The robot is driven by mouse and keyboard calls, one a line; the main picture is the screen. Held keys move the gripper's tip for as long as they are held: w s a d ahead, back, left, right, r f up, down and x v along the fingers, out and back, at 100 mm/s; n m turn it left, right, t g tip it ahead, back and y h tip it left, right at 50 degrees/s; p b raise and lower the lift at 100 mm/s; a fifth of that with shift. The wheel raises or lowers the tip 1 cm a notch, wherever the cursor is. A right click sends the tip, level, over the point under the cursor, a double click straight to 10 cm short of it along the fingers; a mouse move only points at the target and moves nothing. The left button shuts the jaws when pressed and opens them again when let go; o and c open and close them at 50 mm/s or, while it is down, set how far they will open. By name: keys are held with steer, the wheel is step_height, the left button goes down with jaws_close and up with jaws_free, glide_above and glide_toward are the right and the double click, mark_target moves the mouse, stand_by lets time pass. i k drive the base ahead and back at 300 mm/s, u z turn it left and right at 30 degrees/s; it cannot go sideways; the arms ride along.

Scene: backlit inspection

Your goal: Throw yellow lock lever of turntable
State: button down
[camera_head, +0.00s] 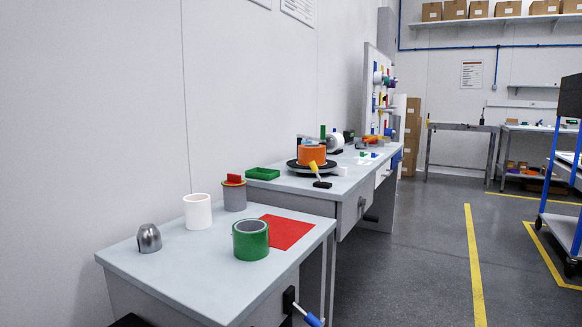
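The yellow lock lever (313,166) stands up at a tilt from a small black base on the far grey bench. It is at the front edge of the black turntable (292,165). An orange cylinder (311,154) sits on the turntable, just behind the lever. The lever is small in this view, and I cannot tell its exact lock position. My gripper is not in view, and nothing is seen touching the lever.
The near bench (180,275) holds a green ring (250,243), red mat (299,231), white cylinder (197,212), grey cup (234,196) and metal dome (149,239). A green tray (262,173) is left of the turntable. A blue-handled lever (312,319) juts from the near bench.

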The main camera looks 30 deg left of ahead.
mark_target(314, 169)
steer(key=u, duration=0.65)
steer(key=i, duration=0.95)
steer(key=u, duration=1.05)
